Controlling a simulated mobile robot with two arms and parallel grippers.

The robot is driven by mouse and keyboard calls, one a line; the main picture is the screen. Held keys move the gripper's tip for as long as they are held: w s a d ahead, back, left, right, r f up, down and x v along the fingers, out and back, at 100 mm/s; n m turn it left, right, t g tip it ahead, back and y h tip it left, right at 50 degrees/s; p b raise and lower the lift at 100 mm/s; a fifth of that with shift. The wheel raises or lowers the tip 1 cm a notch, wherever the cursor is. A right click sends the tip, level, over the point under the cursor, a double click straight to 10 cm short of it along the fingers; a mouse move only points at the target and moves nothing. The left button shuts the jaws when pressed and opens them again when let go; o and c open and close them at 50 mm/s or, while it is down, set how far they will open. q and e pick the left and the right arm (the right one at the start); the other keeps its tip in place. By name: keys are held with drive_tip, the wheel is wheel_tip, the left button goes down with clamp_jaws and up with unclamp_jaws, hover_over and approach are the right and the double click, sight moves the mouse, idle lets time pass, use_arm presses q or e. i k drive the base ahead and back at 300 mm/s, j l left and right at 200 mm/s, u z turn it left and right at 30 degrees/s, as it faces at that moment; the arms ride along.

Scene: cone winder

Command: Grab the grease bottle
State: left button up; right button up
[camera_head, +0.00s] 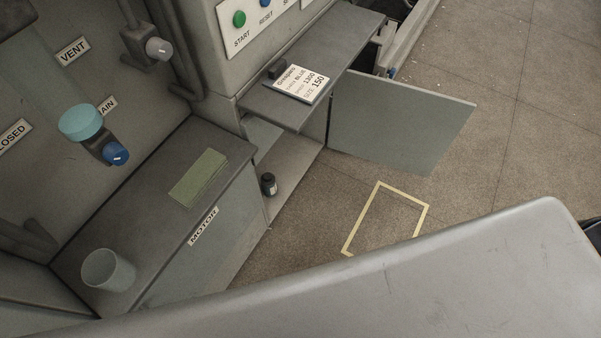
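A small dark bottle (269,184), probably the grease bottle, stands upright on the floor of an open cabinet (291,185) below the control panel. Its label is too small to read. The motor housing (215,245) is beside it on the left. Neither of my grippers shows in the head view.
The cabinet door (395,120) stands open to the right. A shelf (325,65) with a job card (302,84) juts out above the cabinet. A green pad (198,178) and a cup (108,270) are on the motor housing. Yellow tape (404,193) marks clear floor.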

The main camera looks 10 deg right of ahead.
sight(269, 189)
drive_tip(key=i+l, duration=0.15)
drive_tip(key=l, duration=0.2)
drive_tip(key=i+l, duration=0.35)
drive_tip(key=l, duration=0.3)
drive_tip(key=i+l, duration=0.15)
drive_tip(key=l, duration=0.15)
